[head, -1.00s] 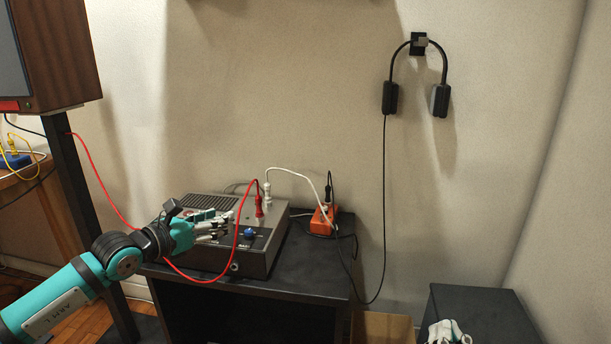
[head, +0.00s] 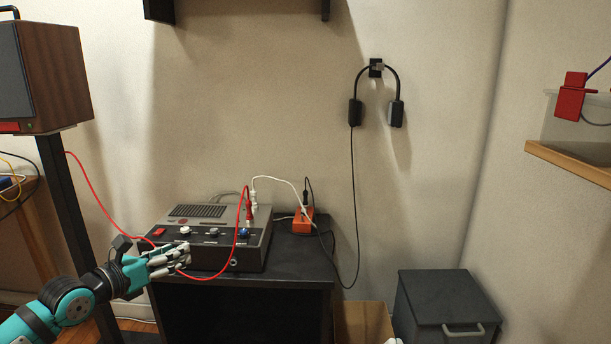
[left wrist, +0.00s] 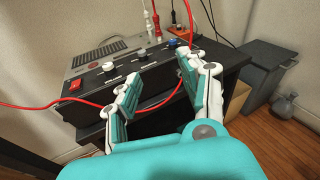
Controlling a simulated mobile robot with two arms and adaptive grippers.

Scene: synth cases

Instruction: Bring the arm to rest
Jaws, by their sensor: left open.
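My left gripper (head: 172,262) is in front of the grey console's lower left front in the head view. In the left wrist view its two fingers (left wrist: 160,72) stand apart with nothing held between them. The grey console (head: 205,222) has a red switch (left wrist: 75,86), several knobs and a blue knob (head: 244,232). A red cable (head: 98,193) runs past the fingers to a red plug on the console; I cannot tell whether it touches them. A small white piece that looks like my right gripper (head: 388,340) barely shows at the bottom edge; its jaws are hidden.
The console stands on a black cabinet (head: 290,262) beside an orange power strip (head: 303,220). Black headphones (head: 355,112) hang on the wall. A wood-sided speaker (head: 62,75) stands left on a dark post. A dark box (head: 440,295) and a shelf (head: 570,162) are at right.

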